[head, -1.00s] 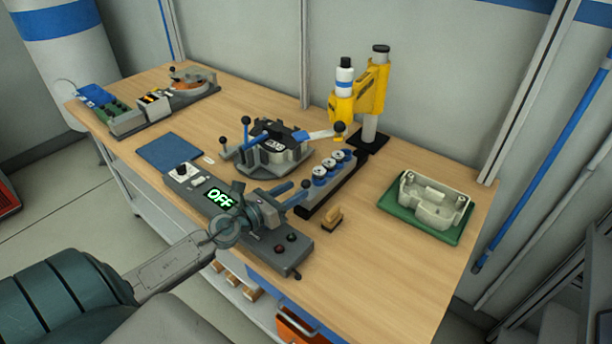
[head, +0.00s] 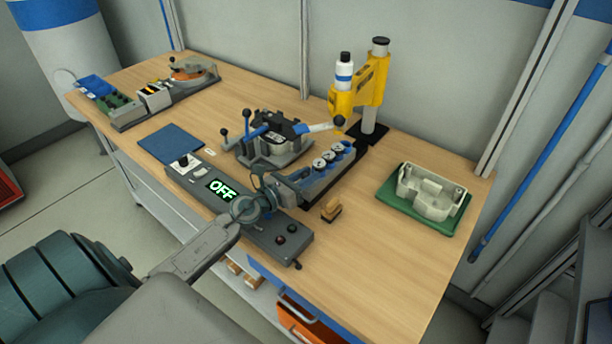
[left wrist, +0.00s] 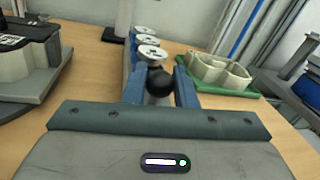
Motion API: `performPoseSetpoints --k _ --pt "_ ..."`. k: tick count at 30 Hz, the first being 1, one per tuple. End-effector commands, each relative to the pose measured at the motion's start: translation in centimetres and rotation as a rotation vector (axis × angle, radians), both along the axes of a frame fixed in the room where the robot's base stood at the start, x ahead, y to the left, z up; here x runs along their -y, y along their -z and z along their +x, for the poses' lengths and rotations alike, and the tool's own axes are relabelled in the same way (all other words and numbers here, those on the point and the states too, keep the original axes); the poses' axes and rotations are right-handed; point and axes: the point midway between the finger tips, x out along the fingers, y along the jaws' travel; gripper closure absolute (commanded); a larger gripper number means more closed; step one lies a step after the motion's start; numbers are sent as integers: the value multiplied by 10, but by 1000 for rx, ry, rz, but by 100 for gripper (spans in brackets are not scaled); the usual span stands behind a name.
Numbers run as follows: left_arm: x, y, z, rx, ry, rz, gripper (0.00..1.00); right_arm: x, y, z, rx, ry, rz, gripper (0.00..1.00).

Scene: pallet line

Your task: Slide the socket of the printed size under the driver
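A dark rail (head: 362,158) holds a row of 3 white-topped sockets (head: 319,164) in blue holders, with dark marks on the tops that I cannot read. The yellow driver stand (head: 372,85) is at the rail's far end, with a white and blue tool body (head: 344,75). My left gripper (head: 306,182) is at the rail's near end. In the left wrist view its blue fingers (left wrist: 160,88) stand apart on either side of a black ball knob (left wrist: 159,82), in front of the nearest socket (left wrist: 152,53). I cannot tell whether they touch the knob. My right gripper is not in view.
A grey control panel (head: 190,176) showing OFF lies under my left arm. A grey fixture with levers (head: 262,150) stands left of the rail. The front right tabletop is clear.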

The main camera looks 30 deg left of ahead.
Motion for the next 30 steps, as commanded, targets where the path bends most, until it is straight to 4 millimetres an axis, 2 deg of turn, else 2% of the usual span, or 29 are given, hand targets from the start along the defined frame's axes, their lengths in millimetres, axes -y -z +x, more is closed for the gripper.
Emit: performPoseSetpoints --k 5,15,25,26,28,30 --pt "0 0 2 1 -1 0 100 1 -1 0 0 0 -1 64" --pt "3 -1 43 1 -2 -1 100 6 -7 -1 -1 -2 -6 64" --pt "3 0 45 0 0 0 100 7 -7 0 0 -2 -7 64" --pt "3 0 45 0 0 0 69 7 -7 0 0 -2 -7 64" --pt "3 0 45 0 0 0 56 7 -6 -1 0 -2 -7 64" --pt "3 0 45 0 0 0 56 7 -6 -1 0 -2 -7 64"
